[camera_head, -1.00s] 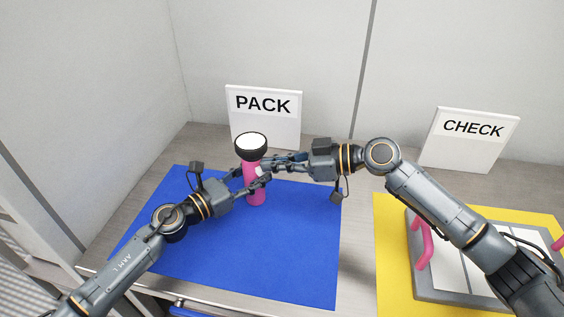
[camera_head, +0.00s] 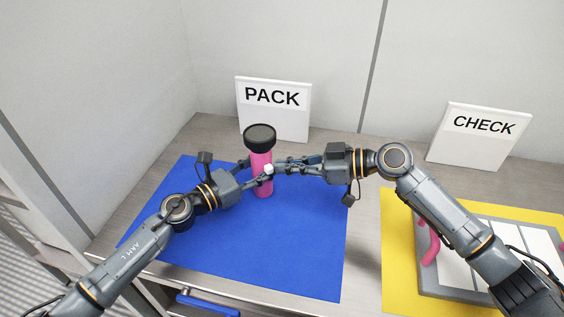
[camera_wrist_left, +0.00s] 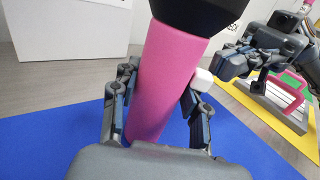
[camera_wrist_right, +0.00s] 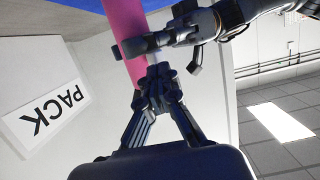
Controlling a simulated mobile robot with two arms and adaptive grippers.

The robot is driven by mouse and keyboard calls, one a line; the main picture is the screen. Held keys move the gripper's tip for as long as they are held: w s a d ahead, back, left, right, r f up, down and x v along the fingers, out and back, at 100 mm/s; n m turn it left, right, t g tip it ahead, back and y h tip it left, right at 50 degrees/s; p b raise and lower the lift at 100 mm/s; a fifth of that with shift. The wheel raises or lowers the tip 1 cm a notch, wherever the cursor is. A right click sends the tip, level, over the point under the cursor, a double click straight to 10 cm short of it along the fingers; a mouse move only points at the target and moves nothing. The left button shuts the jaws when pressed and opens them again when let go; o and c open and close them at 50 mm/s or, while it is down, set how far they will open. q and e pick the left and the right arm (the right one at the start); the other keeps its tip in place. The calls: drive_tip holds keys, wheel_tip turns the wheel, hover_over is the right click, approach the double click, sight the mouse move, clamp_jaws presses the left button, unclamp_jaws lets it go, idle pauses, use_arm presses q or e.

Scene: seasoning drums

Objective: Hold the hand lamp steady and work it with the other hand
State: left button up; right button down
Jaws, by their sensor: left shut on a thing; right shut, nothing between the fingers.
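The hand lamp has a pink body (camera_head: 263,183) and a wide black head (camera_head: 260,132); it stands upright over the blue mat, its face dark. My left gripper (camera_head: 257,172) is shut around the pink body, one finger on each side, as the left wrist view (camera_wrist_left: 160,80) also shows. A small white button (camera_wrist_left: 204,77) sticks out from the body's side facing my right arm. My right gripper (camera_head: 279,167) is shut and empty, its tips right beside the button; contact cannot be told. In the right wrist view its closed tips (camera_wrist_right: 159,72) are near the pink body.
A blue mat (camera_head: 220,250) lies below, mostly clear. A PACK sign (camera_head: 290,122) stands behind the lamp. At right, a CHECK sign (camera_head: 470,150) stands behind a yellow mat (camera_head: 395,275) bearing a grey-framed tray (camera_head: 455,292) with pink handles.

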use_arm(q)
drive_tip(key=shift+w, duration=0.1)
use_arm(e)
drive_tip(key=v, duration=0.9)
drive_tip(key=shift+r, duration=0.25)
drive_tip(key=shift+w+a, duration=0.1)
use_arm(q)
drive_tip(key=o, duration=1.5)
drive_tip(key=shift+c, duration=0.2)
drive_tip(key=shift+a, duration=0.1)
